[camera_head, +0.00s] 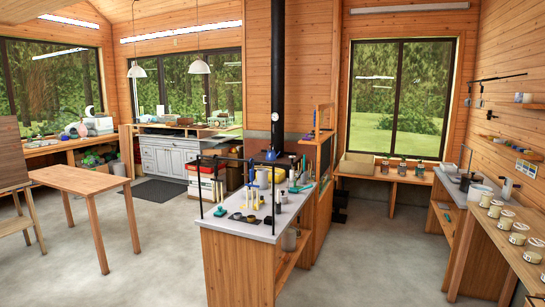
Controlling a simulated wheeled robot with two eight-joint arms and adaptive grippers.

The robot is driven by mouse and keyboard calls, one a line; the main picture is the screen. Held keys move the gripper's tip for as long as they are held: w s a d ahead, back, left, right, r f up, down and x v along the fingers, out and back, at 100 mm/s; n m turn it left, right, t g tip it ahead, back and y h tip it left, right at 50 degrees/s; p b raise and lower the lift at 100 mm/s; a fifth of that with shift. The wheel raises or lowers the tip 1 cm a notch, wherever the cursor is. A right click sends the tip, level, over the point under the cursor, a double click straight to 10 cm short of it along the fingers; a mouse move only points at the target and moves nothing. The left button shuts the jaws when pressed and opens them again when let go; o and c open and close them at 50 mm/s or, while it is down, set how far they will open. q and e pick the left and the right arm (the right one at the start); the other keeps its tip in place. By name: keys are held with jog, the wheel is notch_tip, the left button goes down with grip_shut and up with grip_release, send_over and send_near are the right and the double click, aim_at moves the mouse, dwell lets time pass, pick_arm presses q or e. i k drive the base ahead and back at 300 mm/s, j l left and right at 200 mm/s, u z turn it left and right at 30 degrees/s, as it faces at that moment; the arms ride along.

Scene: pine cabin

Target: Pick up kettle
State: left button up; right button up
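A small blue object (270,154) that looks like a kettle sits on the dark stove (258,158) under the black flue pipe, behind the island counter. It is far off and small, so its handle and spout are not clear. Neither of my grippers is in the head view.
The island counter (236,221) with a dark rail frame, bottles and small tools stands in front of the stove. A bare wooden table (82,180) is at left. A bench with several jars (518,234) runs along the right wall. The concrete floor (150,260) is open at front left and right of the island.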

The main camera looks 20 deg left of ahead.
aim_at(271, 156)
jog(key=i+j+u, duration=0.9)
jog(key=i+u, duration=0.35)
jog(key=i+j+u, duration=0.25)
jog(key=i+u, duration=0.25)
jog(key=i, duration=0.2)
jog(key=i+u, duration=0.45)
jog(key=i, duration=0.3)
jog(key=i+l+u, duration=0.3)
jog(key=i+u, duration=0.2)
jog(key=i, duration=0.2)
jog(key=i+j, duration=0.1)
jog(key=i, duration=0.9)
jog(key=i+l+z, duration=0.1)
jog(key=z, duration=0.3)
jog(key=i+z, duration=0.5)
jog(key=z, duration=0.25)
jog(key=i+j+z, duration=0.15)
jog(key=z, duration=0.2)
jog(key=i+l+z, duration=0.15)
jog(key=i+z, duration=1)
jog(key=i, duration=1.85)
jog(key=i+u, duration=0.15)
jog(key=i, duration=0.65)
jog(key=i+l+u, duration=0.1)
jog(key=i, duration=0.7)
jog(key=i+l+u, duration=0.15)
jog(key=i, duration=0.65)
